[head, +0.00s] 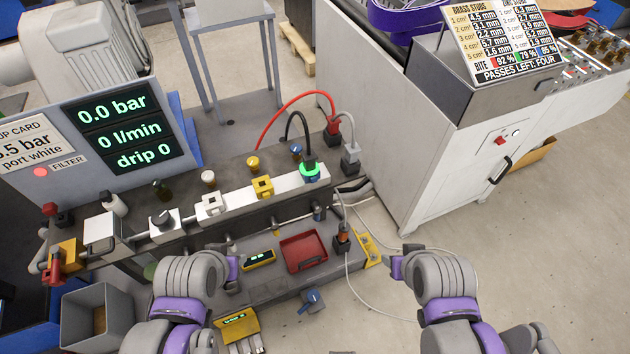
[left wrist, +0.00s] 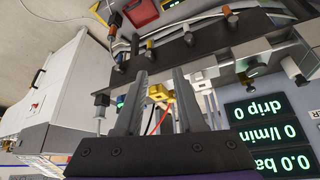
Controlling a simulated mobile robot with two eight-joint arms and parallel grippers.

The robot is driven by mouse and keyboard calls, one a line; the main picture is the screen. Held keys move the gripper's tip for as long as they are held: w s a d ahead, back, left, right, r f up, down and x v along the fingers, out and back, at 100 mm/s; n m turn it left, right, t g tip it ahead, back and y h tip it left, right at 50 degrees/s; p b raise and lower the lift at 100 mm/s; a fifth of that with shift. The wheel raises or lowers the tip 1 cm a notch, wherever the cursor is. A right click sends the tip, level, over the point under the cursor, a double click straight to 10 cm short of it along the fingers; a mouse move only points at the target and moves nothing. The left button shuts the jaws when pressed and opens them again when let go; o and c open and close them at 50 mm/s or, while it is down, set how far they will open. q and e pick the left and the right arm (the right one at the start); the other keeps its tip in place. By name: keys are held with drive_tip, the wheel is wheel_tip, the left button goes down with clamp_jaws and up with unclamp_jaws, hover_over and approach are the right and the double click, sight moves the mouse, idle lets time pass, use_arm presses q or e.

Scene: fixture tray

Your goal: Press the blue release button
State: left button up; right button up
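A small blue part (head: 311,179) sits at the right end of the white fixture row, under a glowing green ring (head: 309,169) with a black plug in it. I cannot tell whether it is the release button. A blue-topped fitting (head: 296,151) stands just behind it. My left gripper (head: 233,268) is in front of the bench, left of and nearer than the blue part. Its fingers are apart and empty in the left wrist view (left wrist: 162,88). My right gripper (head: 396,265) is right of the bench, over the floor; its finger gap is not clear.
The bench holds a yellow block (head: 262,187), a white block (head: 210,204) and a red tray (head: 303,252). Red, black and grey hoses arch behind the row. A display panel (head: 128,125) stands left, a white cabinet (head: 430,140) right. A blue-handled item (head: 311,299) lies in front.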

use_arm(q)
clamp_jaws()
idle(1.4)
